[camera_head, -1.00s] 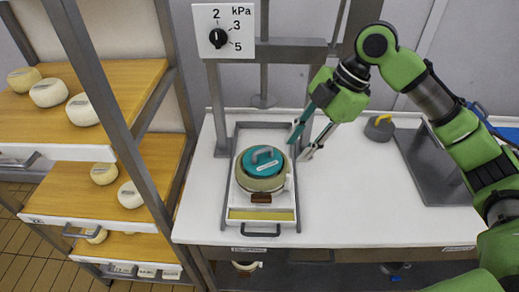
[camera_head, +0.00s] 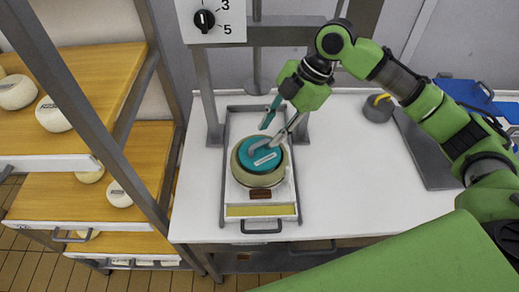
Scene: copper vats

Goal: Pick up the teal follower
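The teal follower (camera_head: 264,160) is a round disc with a grey handle and a pale label. It sits on top of the cream mould (camera_head: 258,178), which stands in the grey-framed press tray (camera_head: 232,195). My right gripper (camera_head: 269,134) reaches in from the upper right. Its two fingers are spread apart and point down at the handle, close to the follower's far side. I cannot tell whether a fingertip touches the handle. Nothing shows between the fingers. My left gripper is not in view.
The grey press frame (camera_head: 208,95) stands behind the tray, with a pressure dial (camera_head: 205,20) above. A shelf rack (camera_head: 85,80) with cheeses is at the left. A dark weight with a yellow handle (camera_head: 378,107) and a grey plate (camera_head: 425,150) lie at the right. White bench is clear between.

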